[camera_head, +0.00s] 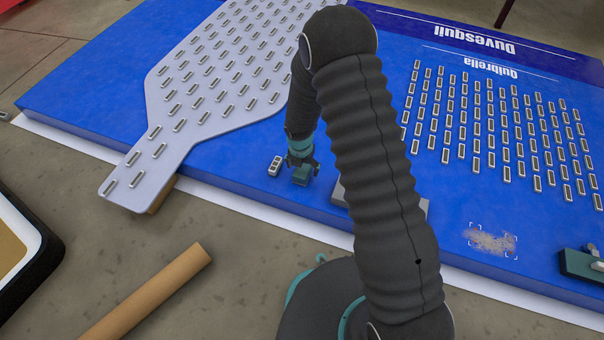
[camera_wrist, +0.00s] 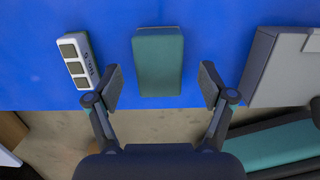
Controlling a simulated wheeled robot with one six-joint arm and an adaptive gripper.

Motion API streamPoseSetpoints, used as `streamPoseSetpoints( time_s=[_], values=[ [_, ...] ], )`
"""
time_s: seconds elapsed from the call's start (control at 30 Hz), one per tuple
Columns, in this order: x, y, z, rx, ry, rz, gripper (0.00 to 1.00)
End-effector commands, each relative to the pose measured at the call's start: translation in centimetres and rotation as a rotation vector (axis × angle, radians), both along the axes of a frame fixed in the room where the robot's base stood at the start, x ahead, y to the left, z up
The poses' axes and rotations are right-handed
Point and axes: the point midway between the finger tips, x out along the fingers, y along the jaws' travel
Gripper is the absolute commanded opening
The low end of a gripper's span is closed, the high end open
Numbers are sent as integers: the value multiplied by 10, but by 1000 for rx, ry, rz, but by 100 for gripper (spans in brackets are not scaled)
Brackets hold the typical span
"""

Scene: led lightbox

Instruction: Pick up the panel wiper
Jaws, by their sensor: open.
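The panel wiper appears to be a small teal block (camera_head: 301,176) on the blue panel near its front edge. In the wrist view the block (camera_wrist: 158,62) lies upright in the picture, centred ahead of and partly between my fingertips. My gripper (camera_head: 302,160) is open above it in the head view. In the wrist view my gripper (camera_wrist: 161,84) shows a finger on each side of the block, with blue gaps between. The fingers do not appear to touch it. My gripper hides part of the block in the head view.
A white-and-grey three-window module (camera_wrist: 75,60) lies left of the block; a grey box (camera_wrist: 280,68) stands to the right. The blue panel (camera_head: 250,190) carries a pale paddle-shaped plate (camera_head: 180,135). A beige smudge (camera_head: 490,240) and another teal item (camera_head: 578,265) lie right. A cardboard tube (camera_head: 150,292) is in front.

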Motion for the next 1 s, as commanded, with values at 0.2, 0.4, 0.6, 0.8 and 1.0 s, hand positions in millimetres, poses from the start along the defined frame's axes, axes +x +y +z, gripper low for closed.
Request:
streamPoseSetpoints(
  time_s=[0.2,0.4,0.6,0.8,1.0],
  values=[
    [3,0,-29,0,0,1,81],
    [3,0,-29,0,-1,0,81],
    [3,0,-29,0,-1,0,39],
    [3,0,-29,0,-1,1,15],
    [3,0,-28,0,-1,1,15]
  ],
)
